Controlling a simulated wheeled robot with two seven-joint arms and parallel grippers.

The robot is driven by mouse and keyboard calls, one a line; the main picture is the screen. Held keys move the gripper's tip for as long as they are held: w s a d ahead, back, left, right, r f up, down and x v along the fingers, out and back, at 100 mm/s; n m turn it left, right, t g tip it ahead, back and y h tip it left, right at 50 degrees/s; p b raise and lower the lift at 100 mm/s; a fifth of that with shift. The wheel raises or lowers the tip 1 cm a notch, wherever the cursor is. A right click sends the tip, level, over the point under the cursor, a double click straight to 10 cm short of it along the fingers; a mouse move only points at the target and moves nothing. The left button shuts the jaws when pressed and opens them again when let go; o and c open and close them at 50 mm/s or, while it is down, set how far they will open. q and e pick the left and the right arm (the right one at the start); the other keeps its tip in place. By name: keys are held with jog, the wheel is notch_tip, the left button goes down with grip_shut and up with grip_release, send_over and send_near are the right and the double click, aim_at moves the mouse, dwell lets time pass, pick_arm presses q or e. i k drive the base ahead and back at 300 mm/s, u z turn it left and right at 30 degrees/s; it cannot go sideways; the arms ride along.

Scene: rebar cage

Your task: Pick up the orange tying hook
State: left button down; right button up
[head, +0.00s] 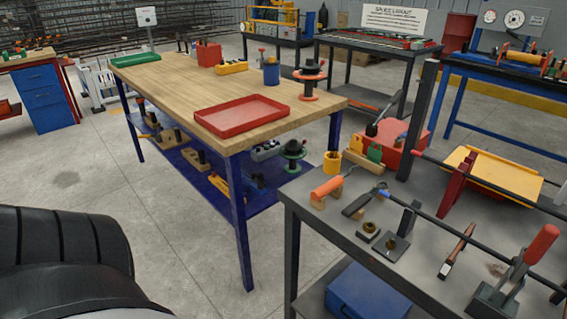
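A tool with an orange handle (327,187), which looks like the orange tying hook, lies across small wooden blocks near the front left corner of the grey metal table (335,228). A thin shaft points from the handle toward the back right; its tip is too small to make out. Neither of my grippers is in view.
Long dark bars and a red-handled tool (541,244) occupy the right. A wooden workbench (175,85) with a red tray (243,131) stands behind, across open floor.

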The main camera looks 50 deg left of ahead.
aim_at(318, 194)
jog(key=u, duration=1.15)
